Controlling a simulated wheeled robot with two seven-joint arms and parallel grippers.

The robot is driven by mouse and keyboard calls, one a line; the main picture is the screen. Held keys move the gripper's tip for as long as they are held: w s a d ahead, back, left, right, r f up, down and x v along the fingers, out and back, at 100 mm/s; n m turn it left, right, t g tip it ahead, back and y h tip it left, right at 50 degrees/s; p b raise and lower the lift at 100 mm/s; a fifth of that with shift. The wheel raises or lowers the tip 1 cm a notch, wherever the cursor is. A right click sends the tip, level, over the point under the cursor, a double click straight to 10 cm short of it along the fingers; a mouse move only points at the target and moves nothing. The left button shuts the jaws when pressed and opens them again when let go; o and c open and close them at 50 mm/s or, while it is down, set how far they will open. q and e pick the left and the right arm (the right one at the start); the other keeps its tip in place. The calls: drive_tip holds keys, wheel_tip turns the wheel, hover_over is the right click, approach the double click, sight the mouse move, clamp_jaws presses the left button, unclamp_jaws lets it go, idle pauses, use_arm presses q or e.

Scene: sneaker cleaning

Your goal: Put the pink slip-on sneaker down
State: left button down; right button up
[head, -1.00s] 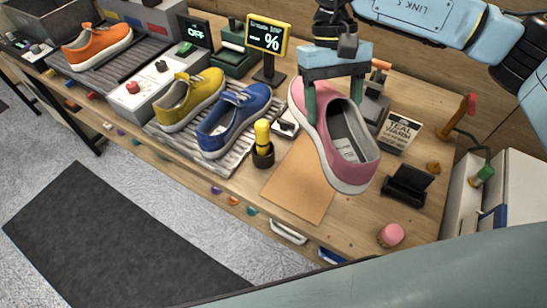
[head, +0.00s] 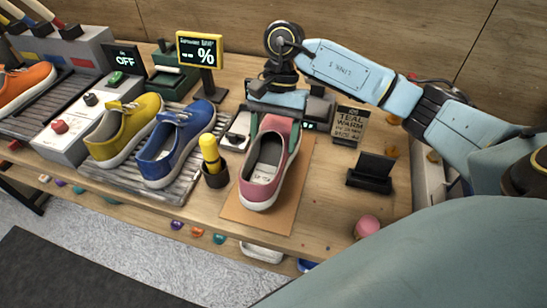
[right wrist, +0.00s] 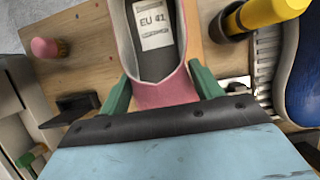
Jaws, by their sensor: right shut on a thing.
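The pink slip-on sneaker (head: 267,168) is over the tan mat (head: 290,208) on the workbench, its heel end toward the front. My right gripper (head: 277,122) is shut on its far end, with green fingers on both sides. In the right wrist view the sneaker (right wrist: 168,88) sits between the fingers of my right gripper (right wrist: 160,92), and an "EU 41" label shows inside it. The sole appears at or very near the mat; I cannot tell whether it touches. My left gripper is not in view.
A yellow-handled tool in a dark cup (head: 214,175) stands close left of the sneaker. Blue (head: 172,148) and yellow (head: 123,130) sneakers rest on a ribbed rack.

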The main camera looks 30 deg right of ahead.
sight(274, 151)
drive_tip(key=shift+f, duration=2.7)
drive_tip(key=o, duration=1.2)
drive_tip(key=v, duration=1.2)
